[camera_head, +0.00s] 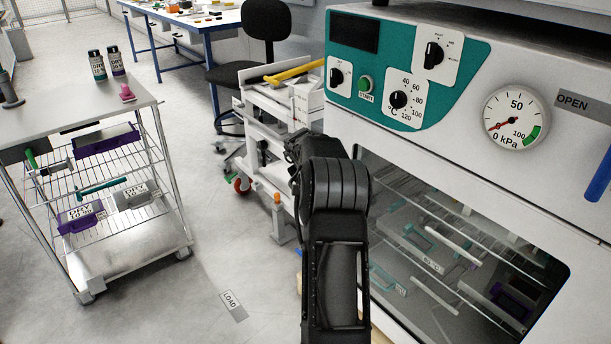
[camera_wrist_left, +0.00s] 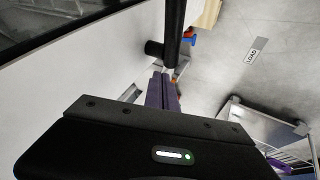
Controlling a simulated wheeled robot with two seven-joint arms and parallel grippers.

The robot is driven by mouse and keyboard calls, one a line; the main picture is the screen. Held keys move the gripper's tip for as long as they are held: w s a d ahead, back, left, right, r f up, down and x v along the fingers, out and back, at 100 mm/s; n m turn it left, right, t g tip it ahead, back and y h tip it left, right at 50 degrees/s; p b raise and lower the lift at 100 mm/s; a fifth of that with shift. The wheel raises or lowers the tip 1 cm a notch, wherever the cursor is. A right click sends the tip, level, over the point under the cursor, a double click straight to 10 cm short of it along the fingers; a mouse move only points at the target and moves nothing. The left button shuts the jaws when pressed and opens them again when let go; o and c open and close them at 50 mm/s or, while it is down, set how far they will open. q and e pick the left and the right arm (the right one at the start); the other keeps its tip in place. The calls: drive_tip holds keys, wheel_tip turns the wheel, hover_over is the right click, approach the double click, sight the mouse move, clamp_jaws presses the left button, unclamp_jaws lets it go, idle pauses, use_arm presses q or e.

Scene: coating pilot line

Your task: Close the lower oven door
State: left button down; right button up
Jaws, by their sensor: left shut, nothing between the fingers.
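The oven (camera_head: 470,120) fills the right of the head view, with a teal control panel and a pressure gauge. Below them a dark-edged window or opening (camera_head: 440,240) shows wire shelves and labelled trays; I cannot tell whether glass covers it. The wrist view shows a white panel (camera_wrist_left: 95,65) with a dark window, probably the oven door, and a black bar handle (camera_wrist_left: 175,30) on a short post. My left gripper (camera_wrist_left: 163,78) is shut and empty, its tips close to the handle; contact is unclear. In the head view my black arm hides the gripper and handle. My right gripper is out of view.
A wire-shelf cart (camera_head: 120,105) with bottles and purple trays stands at the left. A white trolley (camera_head: 265,110) stands behind my arm, with a black chair (camera_head: 266,22) beyond. Open floor with a LOAD label (camera_head: 233,305) lies between cart and oven.

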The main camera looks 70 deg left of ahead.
use_arm(q)
drive_tip(key=v, duration=0.6)
drive_tip(key=shift+s+f, duration=0.2)
drive_tip(key=shift+s, duration=0.1)
